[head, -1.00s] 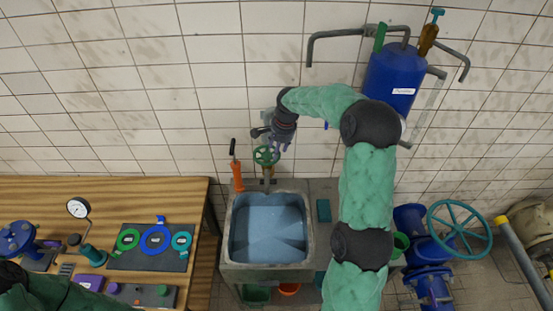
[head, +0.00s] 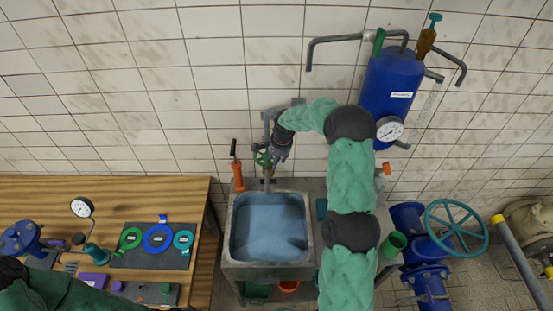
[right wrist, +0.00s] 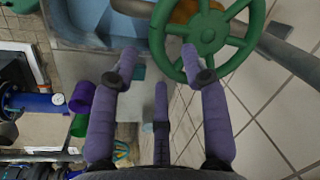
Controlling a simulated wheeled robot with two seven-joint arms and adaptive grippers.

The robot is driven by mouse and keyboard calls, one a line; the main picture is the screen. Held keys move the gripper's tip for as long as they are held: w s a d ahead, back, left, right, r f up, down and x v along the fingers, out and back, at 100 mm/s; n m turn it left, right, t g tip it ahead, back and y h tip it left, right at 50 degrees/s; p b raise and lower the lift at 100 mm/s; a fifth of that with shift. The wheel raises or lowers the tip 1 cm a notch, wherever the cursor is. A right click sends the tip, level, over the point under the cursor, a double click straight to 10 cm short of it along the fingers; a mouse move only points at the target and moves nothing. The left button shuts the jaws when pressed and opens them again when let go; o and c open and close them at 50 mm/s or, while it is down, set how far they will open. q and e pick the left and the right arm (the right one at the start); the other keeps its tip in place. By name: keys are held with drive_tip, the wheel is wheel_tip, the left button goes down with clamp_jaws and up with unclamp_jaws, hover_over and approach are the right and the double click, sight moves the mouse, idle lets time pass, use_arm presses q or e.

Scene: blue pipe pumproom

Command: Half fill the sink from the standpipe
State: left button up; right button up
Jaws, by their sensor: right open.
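The sink (head: 233,240) is a grey-rimmed basin with a blue inside, below the standpipe; I cannot tell its water level. The standpipe (head: 267,125) stands at the wall behind it, partly hidden by my right arm. Its green handwheel (head: 262,158) also shows in the right wrist view (right wrist: 207,34). My right gripper (head: 274,155) is at the handwheel. In the right wrist view its fingers (right wrist: 159,58) are open and empty, the right fingertip close to the wheel's rim; contact is unclear. My left arm is at the lower left, its gripper out of view.
A wooden bench (head: 130,192) with a gauge and coloured rings stands left. An orange tool with a black handle (head: 237,177) stands at the sink's back left. A blue tank (head: 391,85) with a dial hangs at right, above blue pipework with a large teal handwheel (head: 456,228).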

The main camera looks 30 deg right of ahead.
drive_tip(key=shift+f, duration=0.1)
clamp_jaws()
drive_tip(key=shift+d, duration=0.15)
drive_tip(key=shift+w+d+f+n+g+y+b, duration=0.15)
drive_tip(key=shift+d+n+b, duration=0.25)
drive_tip(key=shift+n+b, duration=0.4)
drive_tip(key=shift+w+d+r+n+g+y+b, duration=0.1)
drive_tip(key=shift+w+d+n+y+b, duration=0.25)
drive_tip(key=shift+n, duration=0.8)
drive_tip(key=shift+w+d+f+n+g+b, duration=0.15)
drive_tip(key=shift+d+n+b, duration=0.3)
drive_tip(key=shift+n+b, duration=0.4)
drive_tip(key=shift+r, duration=0.15)
